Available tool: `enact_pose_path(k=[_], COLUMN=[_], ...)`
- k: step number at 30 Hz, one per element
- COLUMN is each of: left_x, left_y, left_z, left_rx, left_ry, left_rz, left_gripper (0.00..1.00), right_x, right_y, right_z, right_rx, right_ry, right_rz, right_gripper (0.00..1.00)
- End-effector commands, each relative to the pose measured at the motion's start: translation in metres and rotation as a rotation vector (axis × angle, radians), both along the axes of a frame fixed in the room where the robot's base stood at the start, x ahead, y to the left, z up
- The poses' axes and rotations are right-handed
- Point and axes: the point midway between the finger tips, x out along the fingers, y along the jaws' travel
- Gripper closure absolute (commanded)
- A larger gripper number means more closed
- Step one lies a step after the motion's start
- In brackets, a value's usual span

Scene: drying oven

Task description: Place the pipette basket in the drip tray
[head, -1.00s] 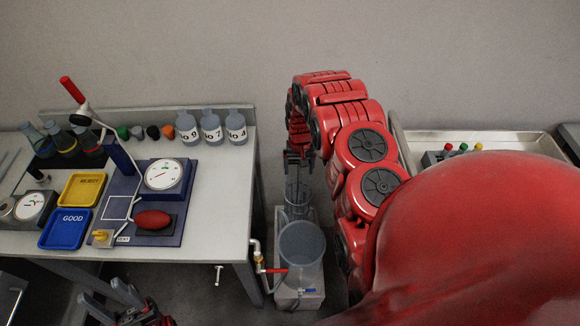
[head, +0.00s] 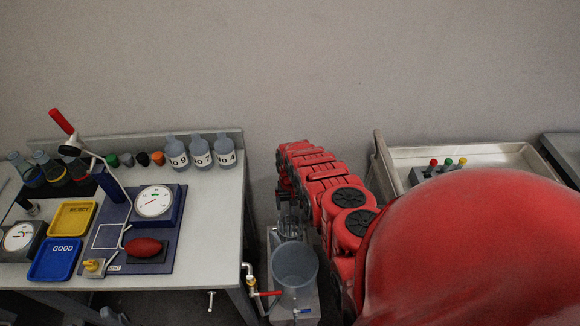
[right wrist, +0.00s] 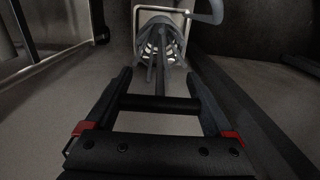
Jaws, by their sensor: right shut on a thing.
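My right gripper (head: 288,200) is shut on the dark crossbar handle (right wrist: 160,103) of the pipette basket. In the right wrist view a rod runs from this bar to the grey basket (right wrist: 160,45), which has several slim pieces in it. In the head view the basket (head: 290,224) shows partly below my gripper, just behind a grey cylindrical vessel (head: 295,266). I cannot tell whether it touches the vessel. A wide pale metal tray (head: 510,158), which looks like the drip tray, lies at the right, partly hidden by my arm. Only a bit of my left gripper (head: 110,316) shows at the bottom edge.
The vessel stands on a pale base with a pipe and red-handled valve (head: 266,293). The left workbench (head: 205,200) holds labelled bottles (head: 200,152), blue and yellow trays and a gauge board.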

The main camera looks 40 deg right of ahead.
Motion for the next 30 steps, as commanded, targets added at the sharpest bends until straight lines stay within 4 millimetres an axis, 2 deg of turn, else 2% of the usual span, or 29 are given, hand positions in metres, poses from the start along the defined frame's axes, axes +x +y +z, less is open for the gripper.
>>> enact_pose_path(k=[12,13,14,26,30], left_x=[0.000,0.000,0.000,0.000,0.000], left_y=[0.000,0.000,0.000,0.000,0.000], left_z=[-0.004,-0.002,-0.002,0.001,0.002], left_rx=[0.000,0.000,0.000,0.000,0.000], left_ry=[0.000,0.000,0.000,0.000,0.000], left_rz=[0.000,0.000,0.000,0.000,0.000], left_gripper=[0.50,0.50,0.50,0.50,0.50], right_x=[0.002,0.002,0.002,0.002,0.004], right_y=[-0.001,-0.001,-0.001,-0.001,-0.001], right_z=[-0.005,-0.003,-0.003,0.003,0.015], right_rx=[-0.002,-0.002,-0.002,-0.001,-0.002], right_ry=[-0.005,-0.005,-0.005,-0.004,-0.008], right_rz=[0.000,0.000,0.000,0.000,0.001], right_gripper=[0.98,0.07,0.02,0.00,0.00])
